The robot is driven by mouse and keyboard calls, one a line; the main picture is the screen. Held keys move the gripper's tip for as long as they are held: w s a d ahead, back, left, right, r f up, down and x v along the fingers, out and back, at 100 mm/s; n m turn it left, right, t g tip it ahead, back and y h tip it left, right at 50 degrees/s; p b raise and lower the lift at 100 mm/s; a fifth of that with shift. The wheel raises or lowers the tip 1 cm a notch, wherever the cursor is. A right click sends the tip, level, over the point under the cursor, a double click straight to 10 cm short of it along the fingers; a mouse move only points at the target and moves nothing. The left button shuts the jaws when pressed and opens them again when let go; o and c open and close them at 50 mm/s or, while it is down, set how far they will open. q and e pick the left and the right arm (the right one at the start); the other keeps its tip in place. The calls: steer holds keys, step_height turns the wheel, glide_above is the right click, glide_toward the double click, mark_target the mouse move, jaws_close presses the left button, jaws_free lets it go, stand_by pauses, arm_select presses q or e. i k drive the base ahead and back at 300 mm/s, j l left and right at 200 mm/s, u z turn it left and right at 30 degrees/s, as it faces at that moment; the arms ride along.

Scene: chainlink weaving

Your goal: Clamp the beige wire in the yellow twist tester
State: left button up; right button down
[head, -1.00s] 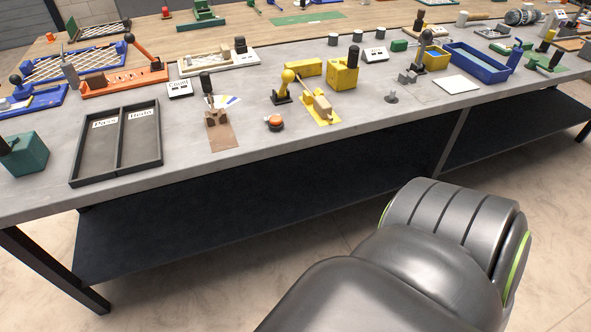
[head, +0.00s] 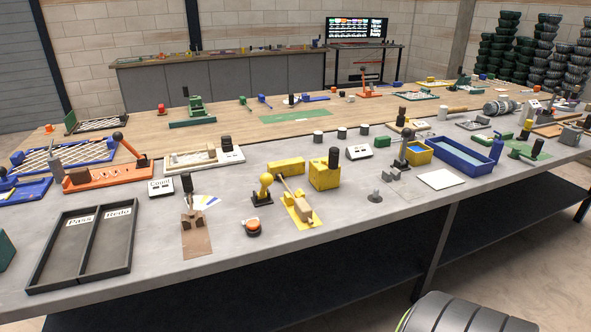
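Several yellow fixtures stand in the middle of the grey workbench in the head view. A yellow plate (head: 309,221) carries a tan block-like part (head: 299,206) with a thin dark handle. Just left of it stands a yellow ball-topped post (head: 265,187) on a black base. Behind are a yellow block (head: 287,166) and a yellow box (head: 324,177) with a black cylinder on it. I cannot tell which of these is the twist tester. No beige wire can be made out at this size. Neither of my grippers is in view.
A dark tray marked Pass and Redo (head: 83,245) lies front left. A brown plate with a clamp (head: 195,240) and an orange-topped button (head: 253,227) are near the front edge. A blue bin (head: 467,158) is at right. Bare grey bench (head: 340,232) lies front centre.

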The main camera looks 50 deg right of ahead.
mark_target(266, 179)
steer(key=l+z, duration=0.4)
steer(key=l, duration=1.3)
